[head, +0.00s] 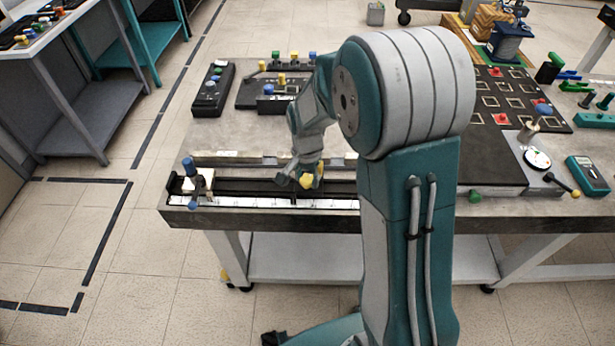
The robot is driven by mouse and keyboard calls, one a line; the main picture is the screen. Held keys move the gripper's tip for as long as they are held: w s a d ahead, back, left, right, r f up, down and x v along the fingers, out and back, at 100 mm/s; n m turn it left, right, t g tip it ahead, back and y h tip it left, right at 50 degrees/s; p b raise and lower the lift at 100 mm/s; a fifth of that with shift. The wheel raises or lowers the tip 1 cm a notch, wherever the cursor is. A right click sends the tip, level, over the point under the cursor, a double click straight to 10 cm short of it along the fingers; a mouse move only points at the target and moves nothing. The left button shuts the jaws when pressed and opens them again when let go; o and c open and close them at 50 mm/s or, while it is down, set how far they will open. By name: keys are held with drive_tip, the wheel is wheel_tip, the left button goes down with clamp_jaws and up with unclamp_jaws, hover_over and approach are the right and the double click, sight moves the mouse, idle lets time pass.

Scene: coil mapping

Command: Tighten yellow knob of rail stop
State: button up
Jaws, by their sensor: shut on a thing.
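The yellow knob (307,181) of the rail stop shows at the front left of the table, on the long black rail (240,186). My gripper (303,177) reaches down over the rail and is shut on the yellow knob. Its fingers and wrist cover part of the knob. The body of the rail stop under the knob is too small and too covered to make out. My arm hides the right end of the rail.
A white block with a blue knob (188,165) stands at the rail's left end. A pale bar (235,158) runs behind the rail. Dark fixtures with coloured knobs (213,88) stand farther back. A black panel (500,150) lies right of my arm, with a teal meter (588,176) beyond it.

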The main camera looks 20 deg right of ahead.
drive_tip(key=m, duration=0.7)
drive_tip(key=shift+a+f, duration=0.1)
drive_tip(key=shift+f, duration=0.05)
drive_tip(key=m, duration=0.4)
drive_tip(key=shift+w+m, duration=0.15)
drive_tip(key=shift+m, duration=1.45)
drive_tip(key=o, duration=1.1)
drive_tip(key=shift+w, duration=0.15)
drive_tip(key=shift+o, duration=0.2)
